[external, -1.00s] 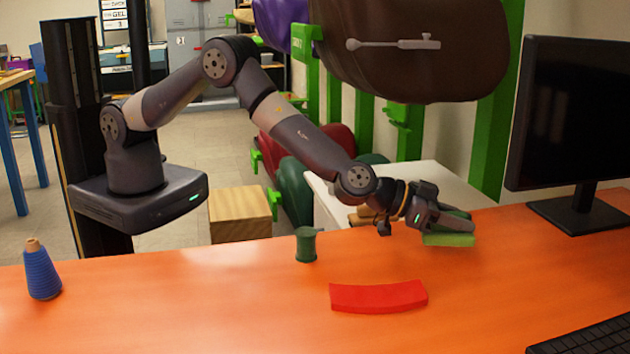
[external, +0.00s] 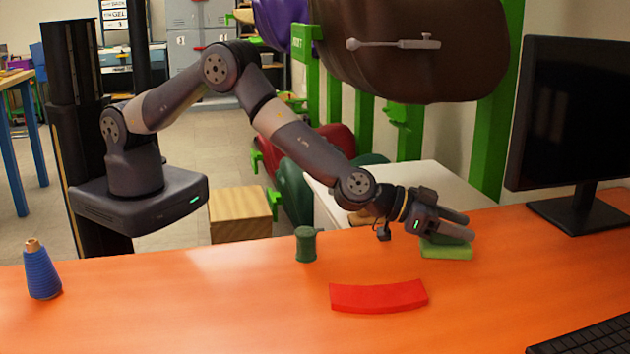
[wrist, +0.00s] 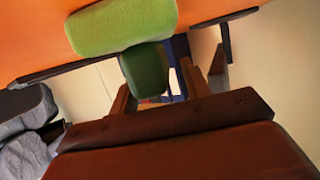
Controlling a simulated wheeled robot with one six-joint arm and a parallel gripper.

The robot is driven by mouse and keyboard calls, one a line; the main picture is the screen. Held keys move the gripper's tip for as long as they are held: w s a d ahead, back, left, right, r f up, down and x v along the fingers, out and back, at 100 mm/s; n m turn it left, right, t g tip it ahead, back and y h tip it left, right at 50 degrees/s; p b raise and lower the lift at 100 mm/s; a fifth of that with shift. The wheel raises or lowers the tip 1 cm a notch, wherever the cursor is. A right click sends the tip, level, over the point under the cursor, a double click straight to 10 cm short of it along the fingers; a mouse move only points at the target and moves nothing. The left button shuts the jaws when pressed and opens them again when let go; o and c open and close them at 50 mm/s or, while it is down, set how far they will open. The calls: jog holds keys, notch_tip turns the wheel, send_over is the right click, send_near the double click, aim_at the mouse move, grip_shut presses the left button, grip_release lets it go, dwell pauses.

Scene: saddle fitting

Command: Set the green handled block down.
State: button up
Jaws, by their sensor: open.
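A red curved block (external: 378,297) lies in front, with a green spool (external: 306,245) to its upper left. A blue cone of thread (external: 41,272) stands at far left. The monitor (external: 575,115) and keyboard (external: 585,338) are at right. The table's middle left is clear.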

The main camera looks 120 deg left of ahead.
jog(key=shift+r+p, duration=0.4)
jog(key=shift+r, duration=0.25)
jog(key=b+v, duration=0.1)
jog(key=v, duration=1.1)
